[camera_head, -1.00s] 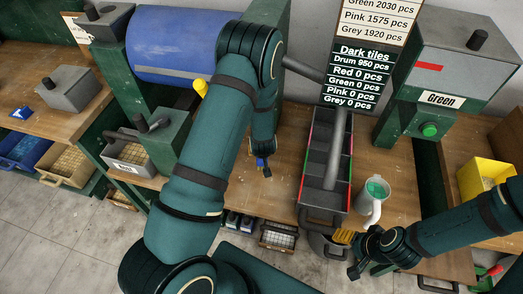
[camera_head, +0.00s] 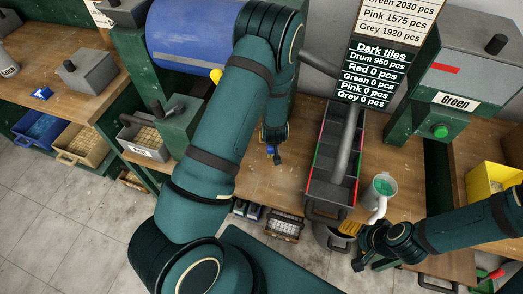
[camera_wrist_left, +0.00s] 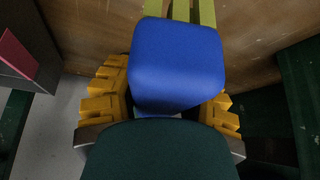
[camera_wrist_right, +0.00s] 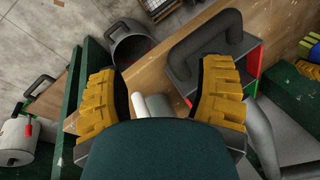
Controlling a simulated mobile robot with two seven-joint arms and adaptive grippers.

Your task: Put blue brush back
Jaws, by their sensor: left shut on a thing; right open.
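My left gripper (camera_wrist_left: 165,110) is shut on the blue brush (camera_wrist_left: 177,62). Its blue block fills the space between the yellow fingers in the left wrist view, and yellow-green strips show beyond it. In the head view only a small blue part of the brush (camera_head: 270,150) shows below my left arm, over or at the wooden bench; I cannot tell if it touches. My right gripper (camera_wrist_right: 160,90) is open, its yellow fingers apart near the bench's front edge. In the head view my right gripper (camera_head: 355,245) is beside a grey bucket (camera_head: 326,236).
A long grey divided tray (camera_head: 318,190) stands on the bench (camera_head: 290,185) right of the brush. A white mug with green contents (camera_head: 380,187) stands right of it. A blue drum (camera_head: 190,50) is behind my left arm. A green machine (camera_head: 460,70) stands at right.

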